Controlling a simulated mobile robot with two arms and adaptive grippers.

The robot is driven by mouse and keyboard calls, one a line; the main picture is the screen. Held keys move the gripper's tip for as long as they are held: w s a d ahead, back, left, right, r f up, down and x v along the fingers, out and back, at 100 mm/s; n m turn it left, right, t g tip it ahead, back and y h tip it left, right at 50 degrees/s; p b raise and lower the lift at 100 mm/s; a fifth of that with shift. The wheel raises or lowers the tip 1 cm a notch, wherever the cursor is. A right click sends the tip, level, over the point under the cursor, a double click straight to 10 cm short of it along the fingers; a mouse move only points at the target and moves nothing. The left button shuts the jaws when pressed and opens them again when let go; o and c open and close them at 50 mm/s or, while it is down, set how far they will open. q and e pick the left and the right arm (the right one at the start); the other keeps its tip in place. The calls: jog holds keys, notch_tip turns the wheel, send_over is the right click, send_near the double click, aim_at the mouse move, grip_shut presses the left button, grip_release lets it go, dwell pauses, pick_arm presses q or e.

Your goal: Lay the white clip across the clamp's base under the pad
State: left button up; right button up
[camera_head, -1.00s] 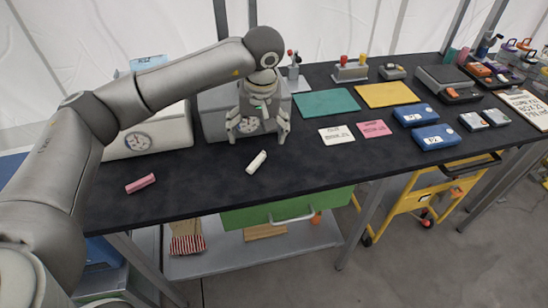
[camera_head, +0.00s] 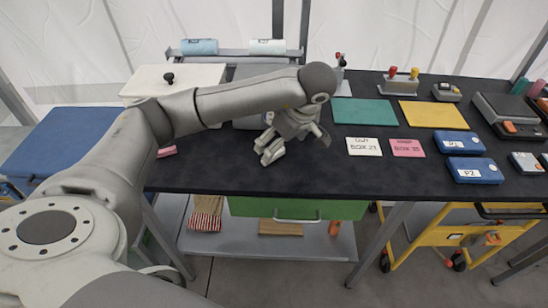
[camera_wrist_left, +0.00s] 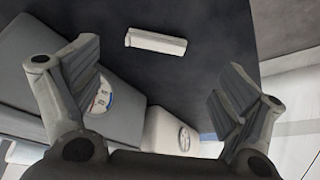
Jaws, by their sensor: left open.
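The white clip (camera_wrist_left: 155,42) lies on the dark bench top in the left wrist view, ahead of my finger tips and apart from them. In the head view I cannot separate it from my pale fingers. My left gripper (camera_head: 290,145) is open and empty low over the bench; its spread fingers also show in the left wrist view (camera_wrist_left: 158,75). A small grey clamp with a red tip (camera_head: 340,72) stands at the back of the bench, right of my wrist joint. Its base and pad are too small and partly hidden to make out. My right gripper is out of view.
A pink clip (camera_head: 167,151) lies at the left, partly behind my arm. A stand with red and yellow knobs (camera_head: 402,84), a green mat (camera_head: 364,111), a yellow mat (camera_head: 433,114) and blue boxes (camera_head: 474,170) are to the right. The front middle of the bench (camera_head: 345,178) is clear.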

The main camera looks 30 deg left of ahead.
aim_at(277, 161)
pick_arm(q)
jog(key=shift+w+p+x, duration=0.2)
jog(key=shift+p+x, duration=0.3)
jog(key=shift+x, duration=2.75)
jog(key=shift+d, duration=0.2)
jog(key=c, duration=0.8)
jog(key=shift+r, duration=0.1)
jog(key=shift+c, duration=0.2)
